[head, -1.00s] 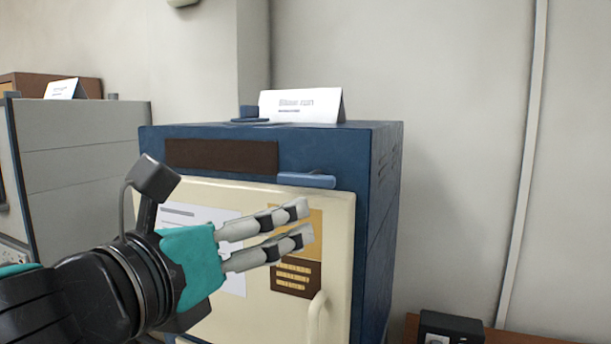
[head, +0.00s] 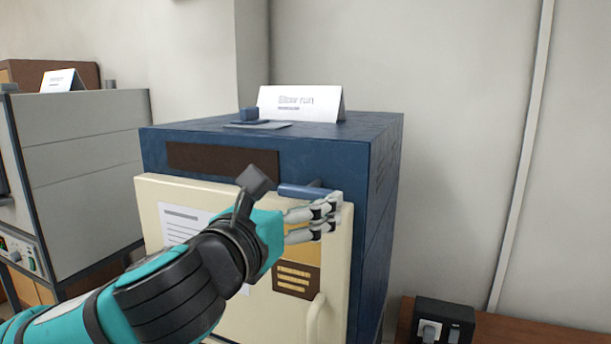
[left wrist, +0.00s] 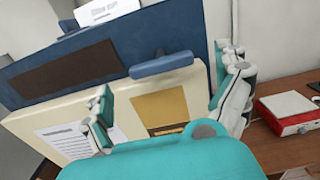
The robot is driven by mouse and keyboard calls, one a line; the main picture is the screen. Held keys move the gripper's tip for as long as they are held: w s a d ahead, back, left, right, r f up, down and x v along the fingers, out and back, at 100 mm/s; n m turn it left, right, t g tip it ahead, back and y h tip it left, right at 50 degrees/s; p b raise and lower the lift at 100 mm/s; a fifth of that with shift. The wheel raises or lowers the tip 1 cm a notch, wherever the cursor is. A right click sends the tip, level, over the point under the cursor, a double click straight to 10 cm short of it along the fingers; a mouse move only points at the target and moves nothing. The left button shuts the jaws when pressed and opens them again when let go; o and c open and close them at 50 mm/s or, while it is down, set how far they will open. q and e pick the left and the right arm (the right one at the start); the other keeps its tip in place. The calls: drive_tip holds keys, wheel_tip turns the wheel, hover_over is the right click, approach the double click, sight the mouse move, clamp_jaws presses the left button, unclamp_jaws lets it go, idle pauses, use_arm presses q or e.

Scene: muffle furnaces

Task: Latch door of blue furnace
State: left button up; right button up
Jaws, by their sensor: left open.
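The blue furnace (head: 225,138) has a cream door (head: 162,196) across its front. The door lies close against the body; I cannot tell whether it is fully seated. A blue latch bar (head: 300,190) lies about level above the door's top edge, towards the right. In the left wrist view the latch bar (left wrist: 165,66) lies between my spread fingers, farther off. My left gripper (head: 328,218) is open and empty, in front of the door's upper right, just below the latch. Contact is not clear. My right gripper is not in view.
A pale door handle (head: 316,318) is at the door's lower right. A white sign (head: 300,103) and a small blue block (head: 249,114) are on the furnace top. A grey furnace (head: 85,165) stands left. A black socket box (head: 443,320) is at lower right.

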sight(302, 192)
use_arm(q)
drive_tip(key=p+x, duration=0.1)
drive_tip(key=x, duration=0.3)
drive_tip(key=shift+w+r, duration=0.1)
drive_tip(key=shift+w, duration=0.1)
drive_tip(key=shift+w+d+p, duration=0.35)
drive_tip(key=shift+w+p, duration=0.05)
drive_tip(key=shift+w, duration=0.2)
drive_tip(key=shift+c, duration=0.4)
drive_tip(key=c, duration=0.9)
drive_tip(key=shift+o, duration=0.2)
drive_tip(key=shift+a+n, duration=0.1)
drive_tip(key=shift+n, duration=1.3)
drive_tip(key=o, duration=0.9)
drive_tip(key=shift+o, duration=0.2)
drive_tip(key=shift+s, duration=0.1)
